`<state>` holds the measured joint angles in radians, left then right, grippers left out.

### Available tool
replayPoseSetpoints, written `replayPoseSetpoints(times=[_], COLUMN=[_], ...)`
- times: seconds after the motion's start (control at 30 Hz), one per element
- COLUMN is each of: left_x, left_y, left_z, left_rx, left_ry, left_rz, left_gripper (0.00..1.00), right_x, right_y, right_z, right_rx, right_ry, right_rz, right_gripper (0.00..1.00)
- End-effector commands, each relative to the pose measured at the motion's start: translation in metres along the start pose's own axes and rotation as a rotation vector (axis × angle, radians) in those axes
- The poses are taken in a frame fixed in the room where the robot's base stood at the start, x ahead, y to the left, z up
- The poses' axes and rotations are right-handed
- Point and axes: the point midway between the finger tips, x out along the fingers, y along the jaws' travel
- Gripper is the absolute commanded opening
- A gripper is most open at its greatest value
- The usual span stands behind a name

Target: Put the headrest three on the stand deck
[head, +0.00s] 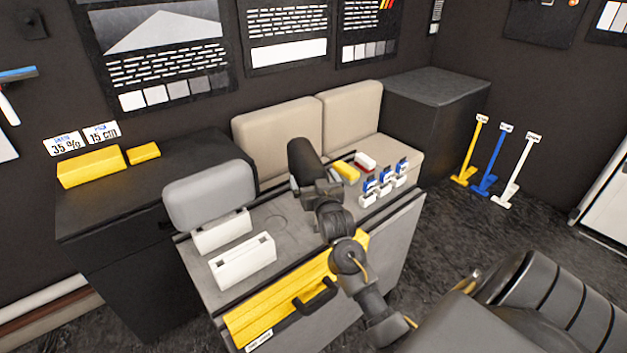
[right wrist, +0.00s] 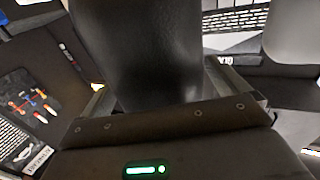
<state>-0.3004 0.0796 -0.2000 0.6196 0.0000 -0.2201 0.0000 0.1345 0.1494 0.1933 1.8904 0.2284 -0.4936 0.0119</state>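My right gripper (head: 318,188) is shut on a black padded headrest (head: 304,160), held above the middle of the grey deck (head: 280,238). In the right wrist view the black headrest (right wrist: 135,50) fills the space between the two fingers (right wrist: 160,95). A grey headrest (head: 210,193) sits upright at the left of the deck, at the rear white slotted block (head: 221,232). A second white slotted block (head: 243,263) stands in front of it, with nothing in it. I cannot read which headrest is number three. My left gripper is not in view.
Several small blue-and-white bottles (head: 384,180) and a yellow block (head: 346,171) stand at the deck's right. A yellow drawer (head: 270,318) fronts the stand. A beige seat (head: 278,138) is behind. A black cabinet (head: 110,205) with yellow boxes is left.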

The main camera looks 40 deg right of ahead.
Motion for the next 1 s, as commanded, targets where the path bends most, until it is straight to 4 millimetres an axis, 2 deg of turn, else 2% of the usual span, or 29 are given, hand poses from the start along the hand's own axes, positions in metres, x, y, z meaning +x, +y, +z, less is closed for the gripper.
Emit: replayPoseSetpoints(times=[0.3, 0.37, 0.8, 1.0], left_x=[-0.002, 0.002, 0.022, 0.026], left_y=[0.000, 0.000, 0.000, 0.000], left_z=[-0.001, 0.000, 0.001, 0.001], left_rx=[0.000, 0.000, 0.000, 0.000], left_ry=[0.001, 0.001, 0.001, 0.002], left_rz=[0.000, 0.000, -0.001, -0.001], left_gripper=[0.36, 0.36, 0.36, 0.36], right_x=[0.000, -0.006, -0.093, -0.115], right_y=[0.000, 0.000, 0.000, 0.000], right_z=[-0.005, -0.001, 0.000, -0.002], right_rx=[0.000, 0.001, 0.002, 0.002], right_ry=[0.001, 0.000, -0.001, 0.000], right_rz=[0.000, 0.000, 0.000, 0.000], right_gripper=[0.99, 0.99, 0.99, 0.99])
